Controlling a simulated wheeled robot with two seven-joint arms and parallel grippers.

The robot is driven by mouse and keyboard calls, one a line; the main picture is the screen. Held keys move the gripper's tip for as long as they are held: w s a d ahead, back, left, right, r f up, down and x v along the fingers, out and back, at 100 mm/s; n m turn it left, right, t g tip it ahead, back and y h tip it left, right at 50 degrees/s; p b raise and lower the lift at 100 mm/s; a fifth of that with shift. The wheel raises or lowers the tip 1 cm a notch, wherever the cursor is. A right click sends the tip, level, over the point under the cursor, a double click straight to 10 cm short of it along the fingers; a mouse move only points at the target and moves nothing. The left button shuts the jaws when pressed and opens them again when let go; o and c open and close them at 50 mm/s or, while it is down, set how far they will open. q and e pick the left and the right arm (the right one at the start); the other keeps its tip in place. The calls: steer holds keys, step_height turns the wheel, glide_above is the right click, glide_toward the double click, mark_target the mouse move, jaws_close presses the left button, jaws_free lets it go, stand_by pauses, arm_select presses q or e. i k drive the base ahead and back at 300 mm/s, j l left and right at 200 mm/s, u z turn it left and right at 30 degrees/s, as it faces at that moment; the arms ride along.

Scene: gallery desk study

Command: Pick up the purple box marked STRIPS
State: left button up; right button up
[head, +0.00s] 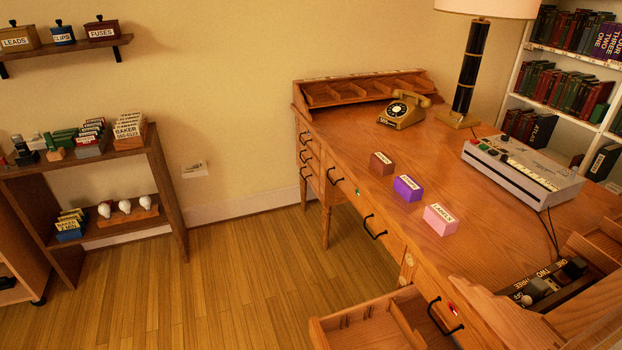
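The purple box (408,188) sits on the wooden desk top (450,155), near the desk's front edge. Its white label is small and I cannot read it surely. A brown box (381,164) stands behind it to the left, and a pink box (440,219) marked LABELS stands in front of it to the right. The three boxes stand apart in a slanting row. Neither of my grippers shows in the head view.
A gold telephone (402,111), a lamp (468,72) and a grey keyed machine (522,170) stand behind the boxes. A drawer (375,324) is open at the desk's front. Wooden floor (230,275) is clear left of the desk. Shelves (90,160) stand further left.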

mark_target(407, 188)
steer(key=u, duration=0.45)
steer(key=i+u, duration=0.1)
steer(key=u, duration=0.8)
steer(key=i+u, duration=0.1)
steer(key=u, duration=0.8)
steer(key=l+u, duration=0.1)
steer(key=u, duration=0.35)
steer(key=i+l+u, duration=0.1)
steer(key=u, duration=0.35)
steer(key=l+u, duration=0.1)
steer(key=u, duration=0.35)
steer(key=l, duration=1.5)
steer(key=l+z, duration=0.2)
steer(key=l, duration=0.25)
steer(key=i+l+z, duration=0.2)
steer(key=l, duration=0.3)
steer(key=l+z, duration=0.2)
steer(key=l, duration=0.25)
steer(key=l+z, duration=0.1)
steer(key=z, duration=0.3)
steer(key=l+z, duration=0.1)
steer(key=z, duration=0.3)
steer(key=l+z, duration=0.1)
steer(key=z, duration=0.25)
steer(key=i+z, duration=0.1)
steer(key=z, duration=0.3)
